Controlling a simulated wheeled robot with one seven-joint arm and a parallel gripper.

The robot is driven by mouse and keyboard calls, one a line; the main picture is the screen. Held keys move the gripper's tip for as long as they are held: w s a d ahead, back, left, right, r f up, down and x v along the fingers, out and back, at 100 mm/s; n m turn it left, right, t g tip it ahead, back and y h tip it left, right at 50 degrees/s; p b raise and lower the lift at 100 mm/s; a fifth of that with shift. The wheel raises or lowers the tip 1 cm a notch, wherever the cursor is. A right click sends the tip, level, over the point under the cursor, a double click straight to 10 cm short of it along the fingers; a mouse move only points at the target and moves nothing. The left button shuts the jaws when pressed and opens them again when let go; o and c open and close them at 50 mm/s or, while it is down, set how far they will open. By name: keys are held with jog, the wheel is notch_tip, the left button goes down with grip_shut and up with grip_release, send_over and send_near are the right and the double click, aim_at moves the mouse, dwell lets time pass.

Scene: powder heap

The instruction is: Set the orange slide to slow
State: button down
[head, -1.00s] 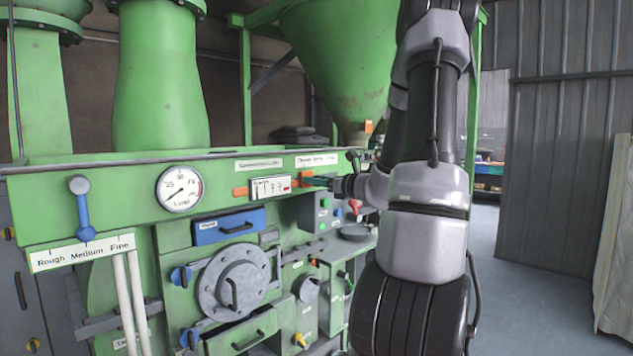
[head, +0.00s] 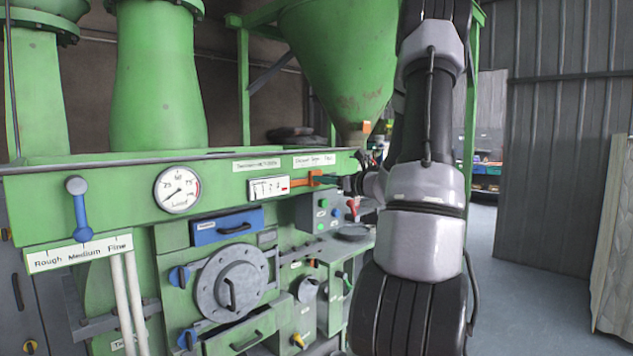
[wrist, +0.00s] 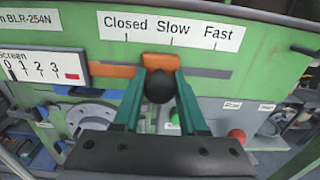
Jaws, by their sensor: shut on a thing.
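The orange slide (wrist: 161,62) is in a slot on the green panel, under the white label (wrist: 172,31) reading Closed, Slow and Fast. Its upright tab is between the Closed and Slow marks, just left of the Slow mark. Its orange bar runs left towards the Screen scale. My gripper (wrist: 160,88), with teal fingers, is shut on the slide's dark round knob, which sits in front of the tab. In the head view the slide (head: 314,178) is right of the Screen scale, and my arm hides part of the area beyond it.
The white Screen scale (head: 268,187) is just left of the slide. A red knob (wrist: 237,135) and a green button are below the fingers. A load gauge (head: 178,189) and a blue lever (head: 80,215) are farther left. Open floor lies at the right.

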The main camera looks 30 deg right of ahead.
jog(key=shift+w+d, duration=0.2)
jog(key=shift+d, duration=0.4)
jog(key=shift+c, duration=2.3)
grip_release()
jog(key=shift+s, duration=0.1)
jog(key=v, duration=1)
jog(key=shift+s, duration=0.3)
jog(key=shift+d, duration=0.1)
